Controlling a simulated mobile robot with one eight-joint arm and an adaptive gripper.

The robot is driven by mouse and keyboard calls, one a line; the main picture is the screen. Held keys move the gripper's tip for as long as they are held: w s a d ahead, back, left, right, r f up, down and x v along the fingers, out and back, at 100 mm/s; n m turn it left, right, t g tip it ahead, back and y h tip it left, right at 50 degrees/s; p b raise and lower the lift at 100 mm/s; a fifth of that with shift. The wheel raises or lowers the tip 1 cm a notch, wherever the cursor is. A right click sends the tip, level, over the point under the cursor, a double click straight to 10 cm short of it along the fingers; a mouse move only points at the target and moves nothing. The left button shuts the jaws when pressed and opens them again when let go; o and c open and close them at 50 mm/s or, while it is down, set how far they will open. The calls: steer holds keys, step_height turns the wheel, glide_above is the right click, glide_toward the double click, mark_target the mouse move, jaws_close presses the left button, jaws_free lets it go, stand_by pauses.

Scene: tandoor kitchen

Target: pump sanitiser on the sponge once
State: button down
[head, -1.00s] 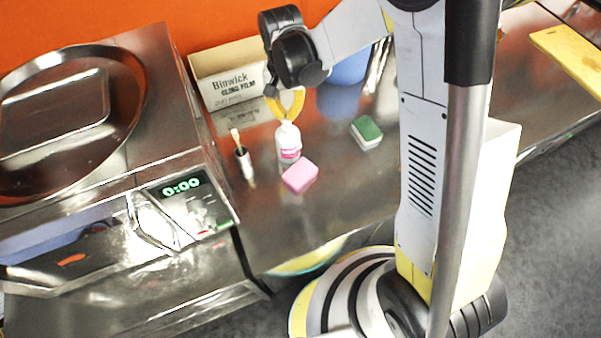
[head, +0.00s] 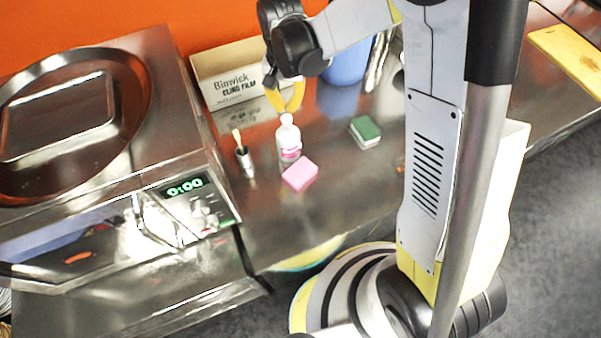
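A white bottle with a pink label and a pump top (head: 288,138) stands upright on the steel counter. A pink sponge-like block (head: 300,174) lies close in front of it. A green and white sponge (head: 365,131) lies farther right. My gripper (head: 287,109) points down just above the bottle's top. Its yellow fingers bow outward and come together at the tips, with nothing seen between them. A small gap seems to separate the tips from the pump, but the exact distance is hard to tell.
A dark cup with a brush (head: 244,160) stands left of the bottle. A cling film box (head: 228,80) and a blue container (head: 347,66) stand behind. A steel machine with a green display (head: 186,187) is at left. The counter right of the pink block is clear.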

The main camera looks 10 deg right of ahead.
steer(key=shift+r, duration=0.15)
step_height(320, 180, up, 6)
steer(key=p, duration=0.3)
steer(key=shift+p, duration=0.3)
steer(key=s+d+f+n+t+b, duration=0.2)
steer(key=s+d+b, duration=0.3)
steer(key=s+b, duration=0.3)
steer(key=s+d+f+n+t+b, duration=0.1)
steer(key=s+d+f+t+b, duration=0.3)
steer(key=s+b, duration=0.4)
steer(key=d+t+b, duration=0.1)
steer(key=b, duration=0.2)
steer(key=shift+s+d+f+n+b, duration=0.2)
steer(key=shift+s+d+n+b, duration=0.15)
steer(key=shift+s+n+b, duration=0.05)
stand_by(1.2)
